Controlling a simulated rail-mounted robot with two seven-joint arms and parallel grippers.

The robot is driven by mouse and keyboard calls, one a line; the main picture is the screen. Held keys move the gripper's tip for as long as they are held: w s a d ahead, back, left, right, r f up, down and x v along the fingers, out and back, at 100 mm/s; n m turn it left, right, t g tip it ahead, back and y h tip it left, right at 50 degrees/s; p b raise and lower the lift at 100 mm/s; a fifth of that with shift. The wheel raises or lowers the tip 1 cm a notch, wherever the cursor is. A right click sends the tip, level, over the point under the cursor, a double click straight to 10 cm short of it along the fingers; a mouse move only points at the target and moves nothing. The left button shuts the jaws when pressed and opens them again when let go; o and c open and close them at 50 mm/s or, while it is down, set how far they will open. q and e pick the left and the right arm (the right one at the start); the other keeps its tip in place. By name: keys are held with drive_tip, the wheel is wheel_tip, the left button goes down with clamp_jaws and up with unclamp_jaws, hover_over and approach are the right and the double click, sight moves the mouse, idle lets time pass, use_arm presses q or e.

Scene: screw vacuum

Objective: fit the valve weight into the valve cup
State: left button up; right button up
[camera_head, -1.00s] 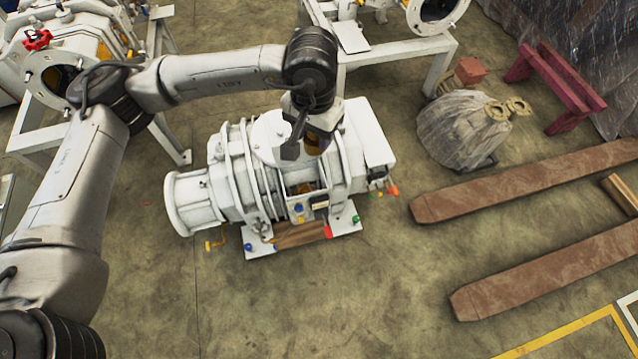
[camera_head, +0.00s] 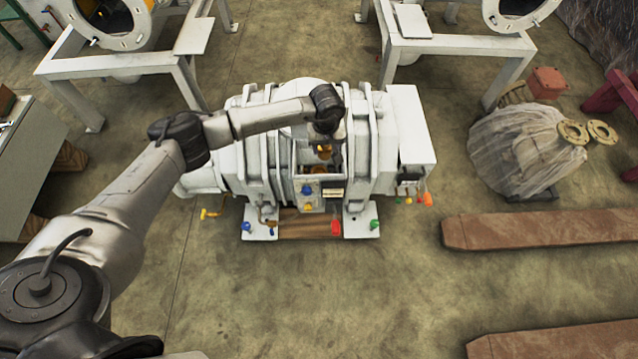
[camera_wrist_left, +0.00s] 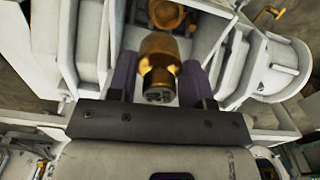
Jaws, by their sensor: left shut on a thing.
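The valve weight (camera_wrist_left: 159,62), a brass cylinder with a rounded shoulder, sits between the dark fingers of my left gripper (camera_wrist_left: 158,84) in the left wrist view. The gripper is shut on it. Beyond it, a round brass part that looks like the valve cup (camera_wrist_left: 168,13) shows at the top edge, partly cut off. In the head view my left gripper (camera_head: 326,138) points down over the opening in the white vacuum pump (camera_head: 413,130), with the weight (camera_head: 324,152) just below. The weight looks apart from the cup, but the exact gap is unclear. My right gripper is not in view.
White frames (camera_head: 455,48) stand behind the pump. A plastic-wrapped bundle (camera_head: 525,150) and rusty beams (camera_head: 540,226) lie to the right. Small coloured fittings (camera_head: 336,227) line the pump's front foot. The floor in front is clear.

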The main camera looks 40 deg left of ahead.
use_arm(q)
drive_tip(key=shift+n, duration=0.4)
drive_tip(key=f+b, duration=0.1)
drive_tip(key=f, duration=0.2)
drive_tip(key=a+f+b, duration=0.1)
drive_tip(key=f, duration=0.2)
drive_tip(key=f+b, duration=0.2)
drive_tip(key=f, duration=0.2)
drive_tip(key=shift+s+a, duration=0.15)
drive_tip(key=shift+a, duration=0.25)
wheel_tip(320, 180, down, 4)
drive_tip(key=shift+f+b, duration=0.1)
drive_tip(key=shift+b, duration=1.05)
drive_tip(key=shift+a+f, duration=0.1)
drive_tip(key=shift+f, duration=0.05)
drive_tip(key=o, duration=0.6)
drive_tip(key=shift+f, duration=0.1)
drive_tip(key=shift+o, duration=1.1)
